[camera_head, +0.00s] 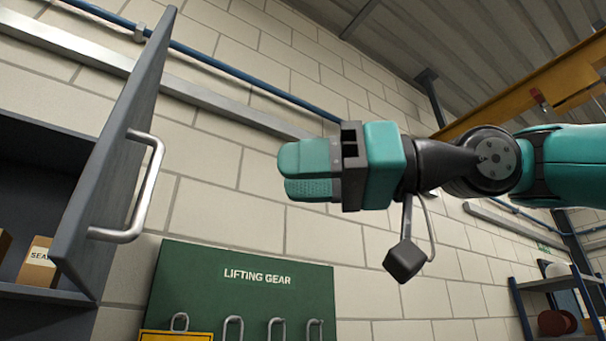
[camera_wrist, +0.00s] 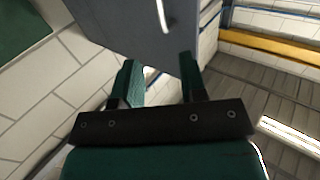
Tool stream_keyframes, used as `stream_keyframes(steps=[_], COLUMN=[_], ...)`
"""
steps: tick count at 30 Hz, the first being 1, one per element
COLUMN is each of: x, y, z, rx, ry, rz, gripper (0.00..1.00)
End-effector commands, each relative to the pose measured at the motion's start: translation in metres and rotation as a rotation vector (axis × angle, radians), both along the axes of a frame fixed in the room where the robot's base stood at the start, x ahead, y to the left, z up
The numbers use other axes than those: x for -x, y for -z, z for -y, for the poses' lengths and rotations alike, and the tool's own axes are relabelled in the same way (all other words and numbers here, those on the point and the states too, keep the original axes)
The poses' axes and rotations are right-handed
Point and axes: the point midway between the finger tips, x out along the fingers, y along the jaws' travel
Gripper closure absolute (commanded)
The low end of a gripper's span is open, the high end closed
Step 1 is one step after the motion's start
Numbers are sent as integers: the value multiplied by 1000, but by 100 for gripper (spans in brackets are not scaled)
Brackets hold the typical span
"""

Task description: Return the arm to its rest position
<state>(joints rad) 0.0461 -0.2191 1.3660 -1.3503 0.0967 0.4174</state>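My gripper (camera_head: 284,177) is raised in front of the block wall in the head view, with its teal fingers pointing left. The wrist view shows its two fingers (camera_wrist: 157,75) apart with nothing between them, so it is open and empty. The arm reaches in from the right edge of the head view. The grey cabinet door (camera_head: 112,165) stands swung open to the left of the gripper, with a clear gap between them in the head view. Its metal handle (camera_head: 150,190) is free of the fingers. The door also shows beyond the fingers in the wrist view (camera_wrist: 125,30).
A cabinet shelf (camera_head: 45,292) at the left holds a small labelled box (camera_head: 38,263). A green "LIFTING GEAR" board (camera_head: 245,295) with several shackles hangs below the gripper. A yellow beam (camera_head: 540,92) crosses the upper right. A shelf rack (camera_head: 550,284) stands at lower right.

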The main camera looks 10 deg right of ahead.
Motion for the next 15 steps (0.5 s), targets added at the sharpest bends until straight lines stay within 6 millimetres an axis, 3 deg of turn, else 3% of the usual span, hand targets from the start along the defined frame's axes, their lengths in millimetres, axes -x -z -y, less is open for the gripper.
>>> stream_keyframes(steps=[11, 15], x=[0, -15], y=[0, 19], z=[0, 0], rx=[0, 17], ry=[1, 39], rz=[0, -52], gripper=[61, 61])
